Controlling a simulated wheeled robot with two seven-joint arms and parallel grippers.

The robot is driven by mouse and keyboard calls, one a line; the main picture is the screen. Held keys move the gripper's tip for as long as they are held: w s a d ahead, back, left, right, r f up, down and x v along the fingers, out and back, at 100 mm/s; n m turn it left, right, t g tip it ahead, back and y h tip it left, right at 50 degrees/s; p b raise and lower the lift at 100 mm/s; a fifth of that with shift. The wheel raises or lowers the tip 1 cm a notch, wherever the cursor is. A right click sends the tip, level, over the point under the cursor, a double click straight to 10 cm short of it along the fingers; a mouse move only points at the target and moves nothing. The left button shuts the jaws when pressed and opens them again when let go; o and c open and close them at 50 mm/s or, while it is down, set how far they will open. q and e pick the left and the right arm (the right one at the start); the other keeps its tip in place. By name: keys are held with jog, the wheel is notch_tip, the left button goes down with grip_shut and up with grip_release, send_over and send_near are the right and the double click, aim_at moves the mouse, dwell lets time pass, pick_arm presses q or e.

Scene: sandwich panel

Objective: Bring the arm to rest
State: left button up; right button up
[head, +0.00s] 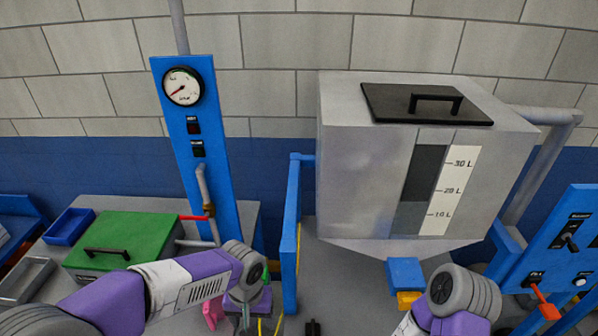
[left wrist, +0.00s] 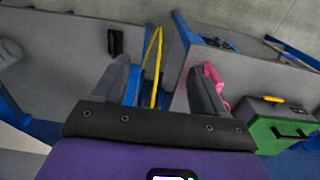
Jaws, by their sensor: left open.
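My left arm comes in from the left in the head view, over the grey bench top. My left gripper (head: 256,322) points down at the bottom edge and is partly cut off. In the left wrist view my left gripper (left wrist: 163,88) shows two dark fingers spread apart with nothing held between them. A blue part and yellow strips (left wrist: 153,68) show beyond the gap. A pink handle (left wrist: 215,84) shows just right of the right finger. My right arm shows only as a link at the lower right of the head view; its gripper is out of view.
A grey tank (head: 362,165) with a black lid (head: 425,104) stands at the centre right. A blue gauge panel (head: 196,150) stands behind my left arm. A green box (head: 122,238), blue tray (head: 69,226) and metal tray (head: 25,279) lie left. A blue switch panel (head: 560,245) is at right.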

pick_arm(q)
jog(key=s+f+n+h+b, duration=0.1)
jog(key=s+f, duration=0.2)
jog(key=f, duration=0.8)
jog(key=s+f+n+h+b, duration=0.1)
jog(key=s+f, duration=0.2)
jog(key=f, duration=0.8)
jog(key=s+f+n+h+b, duration=0.1)
jog(key=s+f, duration=0.3)
jog(key=f, duration=0.6)
jog(key=shift+d+f+t+h+b, duration=0.3)
jog(key=shift+d+f+h+b, duration=0.1)
jog(key=shift+h+b, duration=0.2)
pick_arm(e)
notch_tip(320, 180, down, 4)
jog(key=shift+w+f, duration=0.1)
pick_arm(q)
jog(key=shift+w, duration=0.1)
